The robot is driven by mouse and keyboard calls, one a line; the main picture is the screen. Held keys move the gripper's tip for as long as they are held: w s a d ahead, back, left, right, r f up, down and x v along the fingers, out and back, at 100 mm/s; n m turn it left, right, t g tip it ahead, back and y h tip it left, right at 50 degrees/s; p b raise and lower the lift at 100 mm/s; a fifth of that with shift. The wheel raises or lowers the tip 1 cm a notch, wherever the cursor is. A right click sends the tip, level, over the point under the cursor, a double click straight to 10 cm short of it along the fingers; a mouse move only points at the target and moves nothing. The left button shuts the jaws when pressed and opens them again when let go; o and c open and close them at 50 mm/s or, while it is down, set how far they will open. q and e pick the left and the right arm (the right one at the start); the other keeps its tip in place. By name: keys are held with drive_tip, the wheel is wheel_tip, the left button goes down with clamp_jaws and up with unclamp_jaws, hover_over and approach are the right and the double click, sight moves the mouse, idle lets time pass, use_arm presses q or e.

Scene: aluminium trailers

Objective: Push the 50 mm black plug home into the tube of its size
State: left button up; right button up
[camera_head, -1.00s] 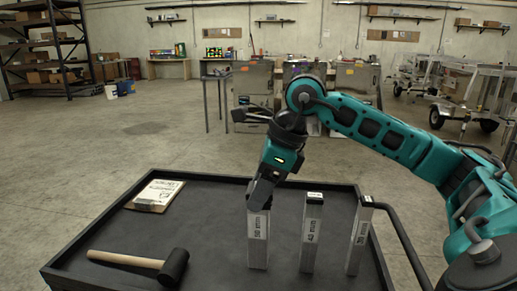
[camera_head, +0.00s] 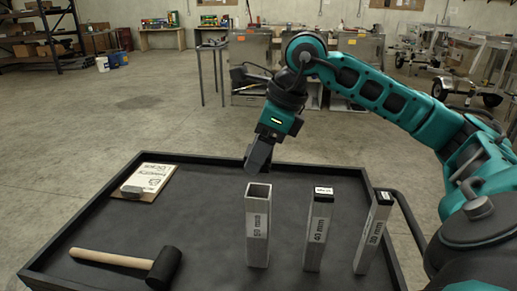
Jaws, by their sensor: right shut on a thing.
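My left gripper is not in view.
A mallet (camera_head: 163,268) with a wooden handle lies at the front left of the tray (camera_head: 88,222). A clipboard (camera_head: 149,180) with a paper lies at the back left. The tray's middle left is clear. Steel cabinets and trailers stand far behind.

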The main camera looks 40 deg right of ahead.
wheel_tip(320, 180, down, 7)
drive_tip(key=b, duration=0.6)
idle(0.6)
drive_tip(key=shift+r, duration=0.15)
drive_tip(key=o, duration=1.1)
drive_tip(key=shift+o, duration=0.2)
drive_tip(key=p+v, duration=0.2)
drive_tip(key=v, duration=1.1)
